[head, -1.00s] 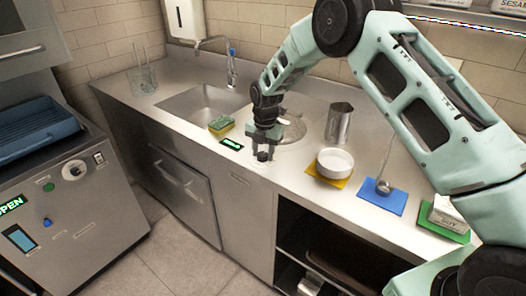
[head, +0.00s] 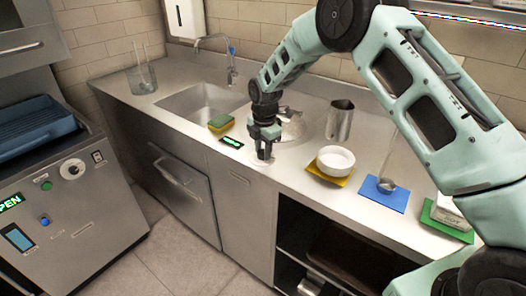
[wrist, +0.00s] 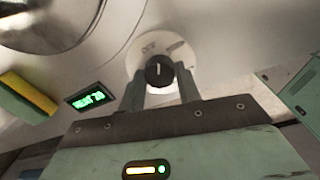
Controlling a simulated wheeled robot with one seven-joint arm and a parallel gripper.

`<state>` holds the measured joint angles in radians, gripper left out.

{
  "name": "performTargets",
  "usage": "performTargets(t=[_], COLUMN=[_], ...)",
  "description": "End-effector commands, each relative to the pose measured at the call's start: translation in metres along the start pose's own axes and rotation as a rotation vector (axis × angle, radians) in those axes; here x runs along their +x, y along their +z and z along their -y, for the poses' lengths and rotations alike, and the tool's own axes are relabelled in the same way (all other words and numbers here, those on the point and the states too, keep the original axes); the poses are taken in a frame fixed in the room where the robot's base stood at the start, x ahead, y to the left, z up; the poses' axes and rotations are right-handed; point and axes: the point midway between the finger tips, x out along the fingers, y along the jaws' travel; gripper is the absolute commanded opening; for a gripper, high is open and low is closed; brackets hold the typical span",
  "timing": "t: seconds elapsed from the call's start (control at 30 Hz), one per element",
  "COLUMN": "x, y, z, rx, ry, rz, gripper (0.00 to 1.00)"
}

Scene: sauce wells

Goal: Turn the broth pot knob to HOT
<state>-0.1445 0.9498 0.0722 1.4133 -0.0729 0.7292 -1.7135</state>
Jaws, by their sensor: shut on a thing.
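The broth pot knob (wrist: 159,70) is a small black knob with a pale pointer line, on a round pale dial (wrist: 178,50) with faint lettering. In the wrist view the line points nearly straight up, and I cannot read all the marks. My gripper (head: 264,152) is down at the counter's front, its two fingers on either side of the knob; they also show in the wrist view (wrist: 159,88). It is shut on the knob. The broth pot (head: 296,128) is set in the counter just behind. A small green-lit display (wrist: 90,99) is left of the knob; its text is blurred.
A yellow-green sponge (head: 221,123) lies left of the gripper by the sink (head: 203,101). To the right stand a metal cup (head: 339,121), a white bowl (head: 335,159) on a yellow mat (head: 327,176), and a ladle (head: 386,184) on a blue mat (head: 375,198).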

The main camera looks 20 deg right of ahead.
Motion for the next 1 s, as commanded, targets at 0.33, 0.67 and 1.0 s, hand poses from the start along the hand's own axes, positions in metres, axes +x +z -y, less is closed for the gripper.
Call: performTargets(t=[0.33,0.67,1.0], x=[0.0002,-0.0003,-0.0006], y=[-0.0007,-0.0011,-0.0013], z=[-0.0011,-0.0016,-0.0025], rx=[0.328,0.642,0.963], ry=[0.003,0.003,0.004], rz=[0.018,0.034,0.051], gripper=[0.11,0.11,0.11])
